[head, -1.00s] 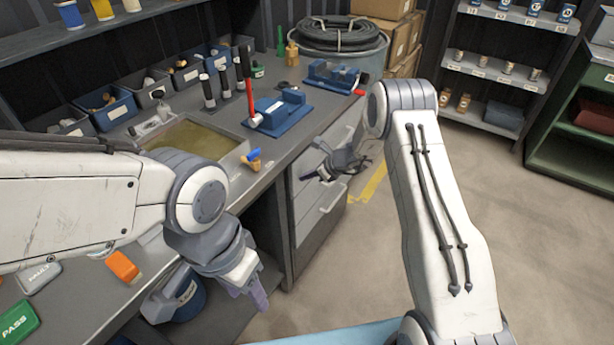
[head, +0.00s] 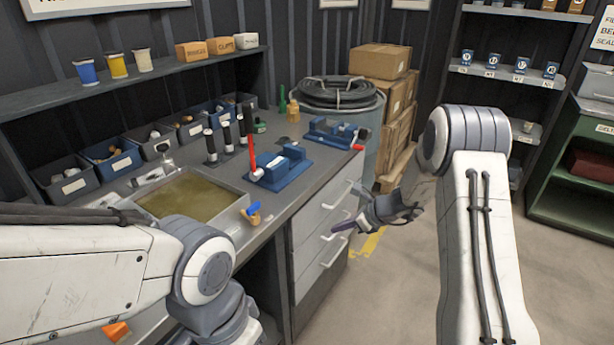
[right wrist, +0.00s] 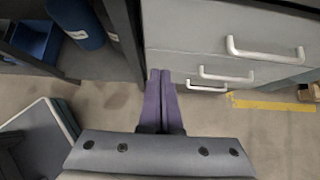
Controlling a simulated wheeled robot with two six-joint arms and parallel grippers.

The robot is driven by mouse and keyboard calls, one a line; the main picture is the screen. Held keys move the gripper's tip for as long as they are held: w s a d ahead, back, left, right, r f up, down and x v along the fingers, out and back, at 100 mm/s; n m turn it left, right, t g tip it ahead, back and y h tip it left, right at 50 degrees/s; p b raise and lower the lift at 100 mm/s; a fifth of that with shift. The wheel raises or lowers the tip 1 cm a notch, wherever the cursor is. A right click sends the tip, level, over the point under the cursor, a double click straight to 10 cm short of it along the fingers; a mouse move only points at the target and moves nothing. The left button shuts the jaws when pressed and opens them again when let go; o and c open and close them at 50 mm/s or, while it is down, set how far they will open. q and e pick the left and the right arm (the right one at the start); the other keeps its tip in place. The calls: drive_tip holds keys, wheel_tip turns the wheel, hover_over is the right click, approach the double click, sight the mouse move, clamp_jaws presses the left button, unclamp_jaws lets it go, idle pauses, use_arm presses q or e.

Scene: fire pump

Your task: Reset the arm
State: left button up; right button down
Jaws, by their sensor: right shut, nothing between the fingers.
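My right arm reaches in from the lower right in the head view. Its gripper (head: 344,228) hangs in front of the grey drawers, clear of the bench, with its fingers pointing left. In the right wrist view the two purple fingers (right wrist: 161,100) lie together, shut and empty, with the floor and drawer fronts beyond them. My left arm enters at the lower left over the bench. Its wrist shows at the bottom edge, and its fingers are cut off below the picture.
The bench (head: 318,173) carries a blue vise (head: 282,168), a second blue fixture (head: 330,131), a sunken tray (head: 243,196) and several bins. White-handled drawers (head: 318,222) stand close to my right gripper. Open floor (head: 395,290) lies right of them.

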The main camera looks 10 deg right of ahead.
drive_tip(key=s+a+r+n+g+p, duration=0.4)
drive_tip(key=s+a+r+n+g, duration=0.2)
drive_tip(key=s+a+r+n, duration=0.95)
drive_tip(key=s+d+r+n+h+p, duration=0.1)
drive_tip(key=s+r+n+h, duration=0.1)
drive_tip(key=s+n, duration=0.7)
drive_tip(key=s+r+n+h+p, duration=0.2)
drive_tip(key=s+r+n+h, duration=0.1)
drive_tip(key=s+n, duration=0.6)
drive_tip(key=s, duration=0.4)
drive_tip(key=shift+s+d+h, duration=0.35)
drive_tip(key=shift+d+h, duration=0.05)
drive_tip(key=shift+r, duration=0.1)
